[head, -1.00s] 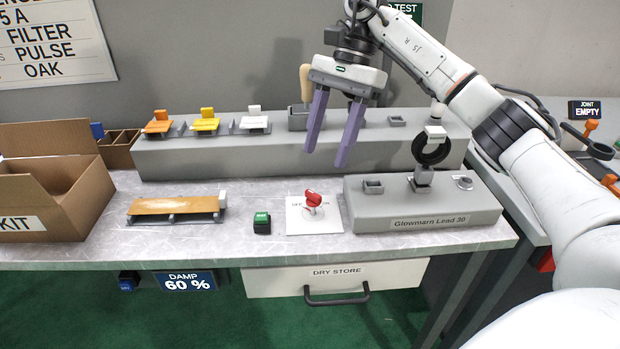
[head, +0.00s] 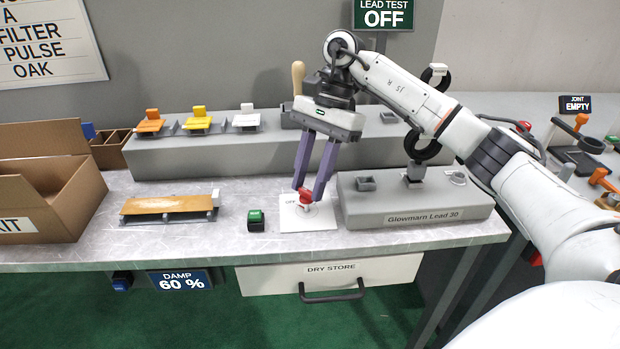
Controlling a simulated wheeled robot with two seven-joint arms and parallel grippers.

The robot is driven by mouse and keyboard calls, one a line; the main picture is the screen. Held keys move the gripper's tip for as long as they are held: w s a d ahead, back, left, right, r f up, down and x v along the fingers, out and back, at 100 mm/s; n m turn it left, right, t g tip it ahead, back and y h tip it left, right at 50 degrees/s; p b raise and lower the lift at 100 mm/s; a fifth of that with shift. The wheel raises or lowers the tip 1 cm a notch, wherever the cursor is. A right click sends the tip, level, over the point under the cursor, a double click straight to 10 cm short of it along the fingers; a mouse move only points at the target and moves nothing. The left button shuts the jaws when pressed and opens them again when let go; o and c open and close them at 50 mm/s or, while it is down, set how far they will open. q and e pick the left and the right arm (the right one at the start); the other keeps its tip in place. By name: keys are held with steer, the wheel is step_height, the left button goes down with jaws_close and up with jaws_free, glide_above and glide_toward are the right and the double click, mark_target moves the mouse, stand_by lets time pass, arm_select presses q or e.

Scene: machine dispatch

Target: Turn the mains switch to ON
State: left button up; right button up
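The mains switch is a red knob (head: 305,197) on a white plate (head: 292,224) at the front of the bench. The plate's lettering is partly covered, so I cannot read the knob's setting. My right gripper (head: 308,194) reaches down from above, its two purple fingers on either side of the red knob. The fingers stand closer together than before and appear shut on the knob. The sign at the back (head: 384,16) reads "LEAD TEST OFF". My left gripper is not in view.
A green button (head: 256,220) stands just left of the plate. The grey "Glowmarn Lead 30" block (head: 420,208) is close on the right. An orange-topped board (head: 168,205) and an open cardboard box (head: 80,205) are further left. A drawer (head: 270,279) is below.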

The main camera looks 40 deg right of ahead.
steer(key=shift+c, duration=1.1)
